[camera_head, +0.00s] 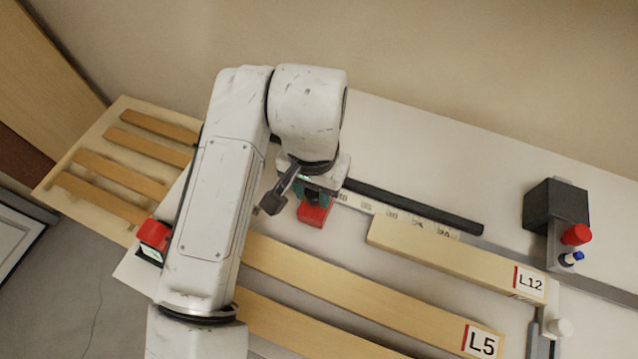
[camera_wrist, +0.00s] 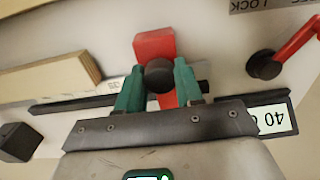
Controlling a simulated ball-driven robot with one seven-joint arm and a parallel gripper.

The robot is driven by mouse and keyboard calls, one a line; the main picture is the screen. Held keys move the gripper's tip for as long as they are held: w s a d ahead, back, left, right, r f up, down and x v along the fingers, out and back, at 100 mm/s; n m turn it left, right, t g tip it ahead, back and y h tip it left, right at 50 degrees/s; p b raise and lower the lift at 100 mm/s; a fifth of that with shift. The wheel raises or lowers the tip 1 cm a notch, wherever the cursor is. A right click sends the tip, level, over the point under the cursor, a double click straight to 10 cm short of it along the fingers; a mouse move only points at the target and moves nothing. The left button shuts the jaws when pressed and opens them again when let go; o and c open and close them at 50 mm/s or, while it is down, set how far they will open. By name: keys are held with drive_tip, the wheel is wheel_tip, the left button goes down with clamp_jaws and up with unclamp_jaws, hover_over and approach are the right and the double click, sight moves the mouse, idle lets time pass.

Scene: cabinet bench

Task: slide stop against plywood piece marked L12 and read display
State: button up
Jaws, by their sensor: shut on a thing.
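The plywood piece marked L12 (camera_head: 455,262) lies along the scale at the right in the head view. Its near end (camera_wrist: 50,85) shows at the left in the wrist view. The red stop (camera_head: 313,214) sits on the rail, left of the L12 piece with a gap between them. In the wrist view the red stop (camera_wrist: 154,44) has a dark round knob (camera_wrist: 158,76). My gripper (camera_head: 316,196) is shut on this knob, with one teal finger on each side in the wrist view (camera_wrist: 160,72). A small device with a pale display face (camera_head: 151,252) stands at the left, partly behind my arm.
A piece marked L5 (camera_head: 400,302) lies in front of L12. A black block (camera_head: 556,205) with red and blue knobs stands at the right. Several wooden strips (camera_head: 120,172) lie on the left board. A red lever (camera_wrist: 300,40) is beside the stop.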

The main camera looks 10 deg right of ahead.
drive_tip(key=shift+c, duration=0.7)
drive_tip(key=shift+s+d+p, duration=0.3)
drive_tip(key=shift+s+d, duration=0.35)
drive_tip(key=shift+d, duration=0.35)
drive_tip(key=shift+s+d+p, duration=0.3)
drive_tip(key=shift+s+d, duration=0.3)
drive_tip(key=shift+d, duration=0.35)
drive_tip(key=shift+s+d+p, duration=0.3)
drive_tip(key=shift+s+d, duration=0.35)
drive_tip(key=shift+d, duration=0.35)
drive_tip(key=shift+s+d, duration=0.35)
drive_tip(key=shift+d, duration=0.1)
drive_tip(key=o, duration=0.8)
drive_tip(key=shift+o, duration=0.2)
drive_tip(key=shift+r, duration=0.1)
wheel_tip(320, 180, up, 9)
drive_tip(key=p, duration=0.7)
drive_tip(key=shift+p, duration=0.3)
